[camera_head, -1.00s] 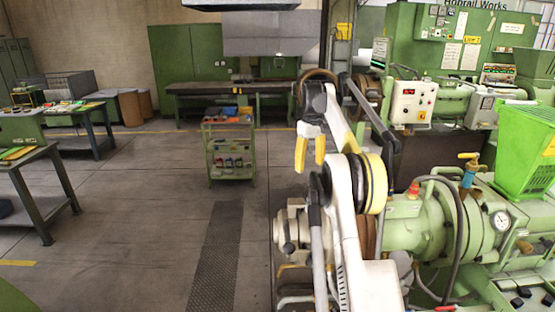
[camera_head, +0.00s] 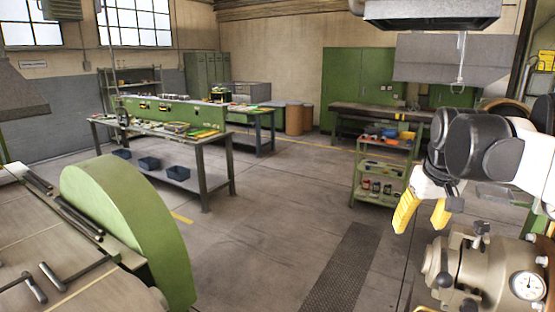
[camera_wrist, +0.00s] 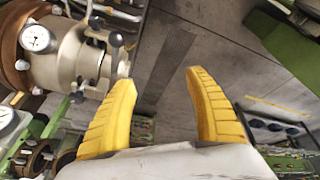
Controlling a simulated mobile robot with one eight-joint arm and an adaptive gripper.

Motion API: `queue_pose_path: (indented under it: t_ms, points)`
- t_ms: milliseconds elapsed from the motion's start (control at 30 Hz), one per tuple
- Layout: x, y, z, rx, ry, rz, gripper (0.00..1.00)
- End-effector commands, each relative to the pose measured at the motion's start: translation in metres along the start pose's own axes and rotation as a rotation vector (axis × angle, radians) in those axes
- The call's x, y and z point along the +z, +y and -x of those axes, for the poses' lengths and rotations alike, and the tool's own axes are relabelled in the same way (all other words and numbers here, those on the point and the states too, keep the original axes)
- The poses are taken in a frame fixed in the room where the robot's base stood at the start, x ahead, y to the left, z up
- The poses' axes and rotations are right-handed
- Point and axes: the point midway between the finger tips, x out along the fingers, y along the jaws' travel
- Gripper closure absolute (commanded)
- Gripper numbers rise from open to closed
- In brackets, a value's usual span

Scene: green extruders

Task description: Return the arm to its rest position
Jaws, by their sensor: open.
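My gripper (camera_head: 423,214) has two yellow fingers and is open, with nothing between them. In the head view it hangs at the right, with the black and white wrist of my arm above it. It is in front of the green tool cart and above and left of the metal machine end with a gauge (camera_head: 480,275). In the wrist view my gripper (camera_wrist: 165,105) shows its two fingers wide apart over bare floor. The same machine end (camera_wrist: 75,55) is close on the left there.
A workbench (camera_head: 160,140) with bins below stands at left centre. A green rounded machine guard (camera_head: 130,225) fills the lower left. The tool cart (camera_head: 382,170) stands behind my gripper. The floor (camera_head: 270,220) between is clear.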

Motion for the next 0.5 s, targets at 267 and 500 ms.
queue_pose_path:
  t_ms: [267, 500]
  points:
    - [0.145, -0.095, -0.062, -0.033, 0.156, -0.004, 0.37]
    - [0.233, -0.135, -0.117, -0.072, 0.250, -0.016, 0.37]
